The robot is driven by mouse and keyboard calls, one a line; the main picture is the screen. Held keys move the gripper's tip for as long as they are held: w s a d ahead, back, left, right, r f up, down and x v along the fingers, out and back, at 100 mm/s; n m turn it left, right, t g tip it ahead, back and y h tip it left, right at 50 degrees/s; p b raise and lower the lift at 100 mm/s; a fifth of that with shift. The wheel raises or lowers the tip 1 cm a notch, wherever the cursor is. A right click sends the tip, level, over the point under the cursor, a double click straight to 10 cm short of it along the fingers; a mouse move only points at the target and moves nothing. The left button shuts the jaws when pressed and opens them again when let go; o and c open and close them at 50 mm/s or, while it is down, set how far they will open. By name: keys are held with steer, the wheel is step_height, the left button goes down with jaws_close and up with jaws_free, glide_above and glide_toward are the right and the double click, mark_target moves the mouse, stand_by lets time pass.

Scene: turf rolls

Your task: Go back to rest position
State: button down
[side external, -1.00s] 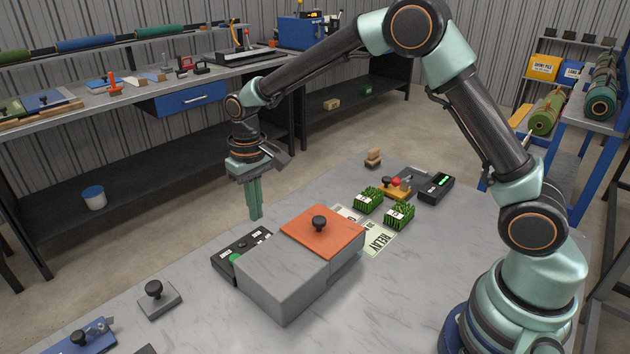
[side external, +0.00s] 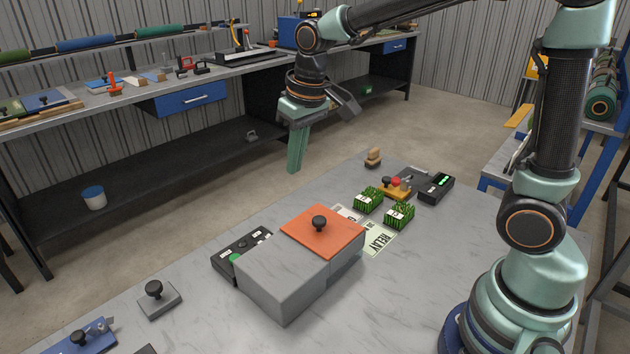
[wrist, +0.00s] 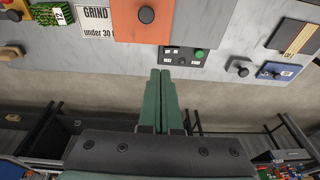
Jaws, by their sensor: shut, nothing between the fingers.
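My gripper (side external: 297,150) hangs in the air past the far edge of the work table, fingers pointing down. Its two green fingers are pressed together with nothing between them; they also show shut in the wrist view (wrist: 161,85). The grey box (side external: 285,275) with an orange lid (side external: 322,232) and black knob stands on the table, in front of and below the gripper. Two turf pieces, one farther back (side external: 368,200) and one nearer (side external: 399,215), sit right of the box beside printed cards (side external: 380,238).
A black panel with a green button (side external: 240,248) lies left of the box. A grey knobbed block (side external: 158,298) and a blue tool (side external: 85,337) lie at the left. A black device (side external: 436,188) stands at the back right. A workbench (side external: 130,105) lines the wall.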

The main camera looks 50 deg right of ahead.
steer(key=s+d+r+t, duration=0.1)
steer(key=s+d, duration=0.1)
steer(key=s, duration=0.4)
steer(key=s+d+r+t, duration=0.2)
steer(key=s, duration=0.4)
steer(key=shift+d, duration=0.35)
